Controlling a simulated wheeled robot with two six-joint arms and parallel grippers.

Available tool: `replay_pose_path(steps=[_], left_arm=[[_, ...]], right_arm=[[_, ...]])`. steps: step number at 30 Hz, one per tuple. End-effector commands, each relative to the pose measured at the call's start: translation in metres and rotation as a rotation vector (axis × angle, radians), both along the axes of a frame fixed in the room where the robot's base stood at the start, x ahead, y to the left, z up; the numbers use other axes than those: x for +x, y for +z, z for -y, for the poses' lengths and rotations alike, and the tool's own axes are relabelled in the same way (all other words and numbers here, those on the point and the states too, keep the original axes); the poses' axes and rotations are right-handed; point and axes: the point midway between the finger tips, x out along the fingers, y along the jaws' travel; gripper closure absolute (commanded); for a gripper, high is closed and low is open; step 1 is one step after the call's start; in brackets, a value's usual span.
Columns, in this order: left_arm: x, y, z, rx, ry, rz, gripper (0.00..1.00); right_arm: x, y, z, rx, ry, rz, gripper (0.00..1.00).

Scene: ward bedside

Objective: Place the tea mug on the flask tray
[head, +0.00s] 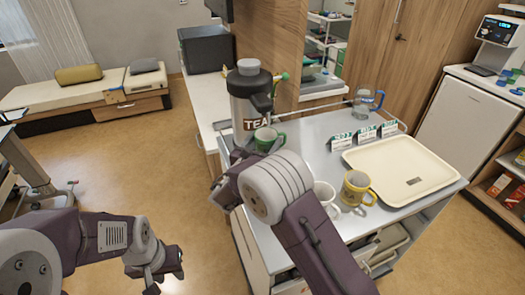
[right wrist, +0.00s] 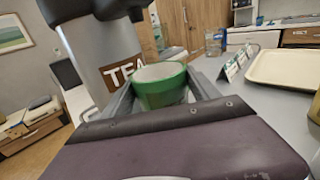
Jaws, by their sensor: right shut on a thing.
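A green mug (head: 266,139) stands upright beside the tall grey flask (head: 246,105) with a dark lid and a TEA label. My right gripper (right wrist: 162,92) is shut on the green mug, one finger on each side of it in the right wrist view. In the head view my right arm hides most of that gripper and the mug's lower part, so I cannot tell if the mug touches the surface. A cream tray (head: 375,158) lies empty on the trolley top to the right. My left gripper (head: 172,266) is over the floor at lower left; its fingers are unclear.
A white mug (head: 324,193) and a yellow mug (head: 356,187) stand in front of the cream tray. Green-and-white cards (head: 366,136) stand behind it, with a clear jug (head: 366,104) farther back. A bed (head: 85,92) is at far left.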

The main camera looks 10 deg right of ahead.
Motion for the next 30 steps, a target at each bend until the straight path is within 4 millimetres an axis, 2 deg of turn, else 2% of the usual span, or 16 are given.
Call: replay_pose_path(steps=[3,8,15,27,28,30], left_arm=[[0.0,0.0,0.0,0.0,0.0,0.0,0.64],[0.0,0.0,0.0,0.0,0.0,0.0,0.64],[0.0,-0.001,0.0,0.0,0.0,0.0,0.64],[0.0,-0.006,0.0,0.0,0.0,0.0,0.64],[0.0,-0.004,0.0,0.0,0.0,0.0,0.64],[0.0,-0.004,0.0,0.0,0.0,0.0,0.64]], right_arm=[[0.011,-0.007,-0.003,-0.001,-0.001,0.001,0.84],[0.014,-0.009,-0.004,-0.001,0.0,0.001,0.84],[0.014,-0.046,-0.004,-0.001,0.0,-0.001,0.84],[0.013,-0.053,-0.004,0.0,0.0,0.001,0.84],[0.013,-0.052,-0.004,0.001,0.0,0.001,0.22],[0.013,-0.052,-0.004,0.0,0.0,0.0,0.09]])
